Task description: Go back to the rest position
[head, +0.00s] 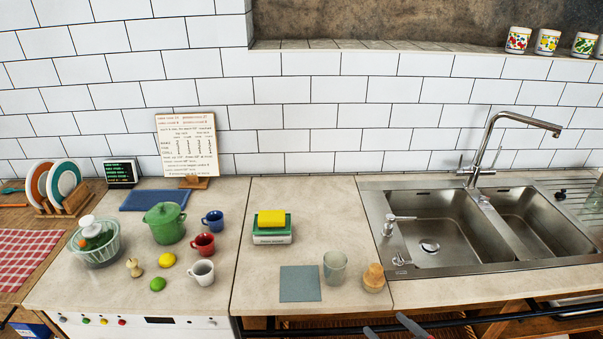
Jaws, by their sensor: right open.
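My right gripper (392,329) shows only at the bottom edge, with its two fingertips apart and nothing seen between them. It is below the counter's front edge, near the dark rail, and the rest of it is cut off by the frame. My left gripper is not in the view.
The counter (330,215) holds a green pot (165,223), several mugs, a yellow sponge (271,218) on a stacked box, a glass (334,267) and a jar (374,278). A steel sink (375,215) is at right. A dark rail (545,313) runs along the front.

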